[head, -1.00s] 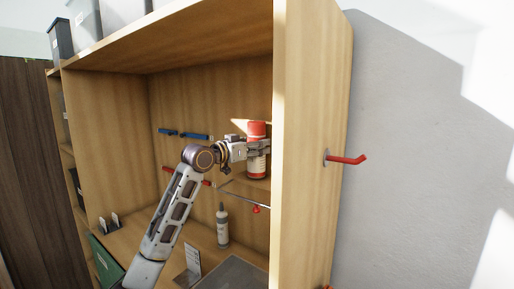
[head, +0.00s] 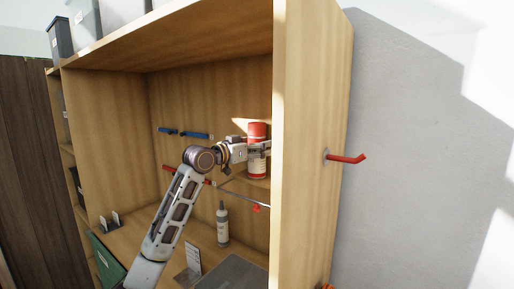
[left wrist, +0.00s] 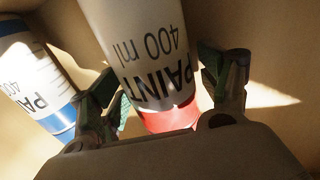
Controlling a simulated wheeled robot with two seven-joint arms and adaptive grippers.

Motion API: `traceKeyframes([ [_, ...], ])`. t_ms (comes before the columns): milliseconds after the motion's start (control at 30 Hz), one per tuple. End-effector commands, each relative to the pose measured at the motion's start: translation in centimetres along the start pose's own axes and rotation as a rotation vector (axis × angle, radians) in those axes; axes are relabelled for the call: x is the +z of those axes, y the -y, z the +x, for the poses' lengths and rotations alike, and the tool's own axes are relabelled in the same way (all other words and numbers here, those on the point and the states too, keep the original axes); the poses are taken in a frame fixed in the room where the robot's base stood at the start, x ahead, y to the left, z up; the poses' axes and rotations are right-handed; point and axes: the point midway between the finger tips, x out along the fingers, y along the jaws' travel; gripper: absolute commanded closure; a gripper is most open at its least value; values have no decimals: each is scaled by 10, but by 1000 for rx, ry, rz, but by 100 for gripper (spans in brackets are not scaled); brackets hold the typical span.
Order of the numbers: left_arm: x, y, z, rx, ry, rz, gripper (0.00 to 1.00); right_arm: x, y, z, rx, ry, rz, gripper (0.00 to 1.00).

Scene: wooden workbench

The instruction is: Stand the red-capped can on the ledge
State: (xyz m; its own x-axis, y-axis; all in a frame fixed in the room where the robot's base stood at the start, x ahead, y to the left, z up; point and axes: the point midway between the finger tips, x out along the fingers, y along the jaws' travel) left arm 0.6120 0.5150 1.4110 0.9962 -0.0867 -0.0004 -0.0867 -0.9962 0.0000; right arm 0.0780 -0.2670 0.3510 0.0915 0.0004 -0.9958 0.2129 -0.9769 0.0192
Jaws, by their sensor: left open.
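The red-capped can (head: 257,168) is white with a red top and stands upright on the small wooden ledge (head: 232,184) inside the cabinet. In the left wrist view the can (left wrist: 140,50) appears upside down, with "PAINT 400 ml" on it and its red end near the gripper. My left gripper (head: 258,148) is at the can's upper part. In the left wrist view its open fingers (left wrist: 165,95) are on either side of the can, with a gap at the right finger. The right gripper is not in view.
A blue-banded paint can (left wrist: 28,80) is close beside the left finger in the wrist view. The cabinet's side panel (head: 305,150) rises just right of the can. A bottle (head: 222,225) stands below on the bench. Blue hooks (head: 195,136) are on the back panel.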

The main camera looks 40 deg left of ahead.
Motion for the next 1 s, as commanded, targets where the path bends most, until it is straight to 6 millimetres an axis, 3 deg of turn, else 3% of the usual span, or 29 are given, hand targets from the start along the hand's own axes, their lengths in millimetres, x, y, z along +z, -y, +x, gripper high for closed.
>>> traceKeyframes([
  [367,-3,0,-4,-1,-1,0,23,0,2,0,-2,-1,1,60],
  [1000,-1,0,-74,-1,0,1,23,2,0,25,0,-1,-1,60],
])
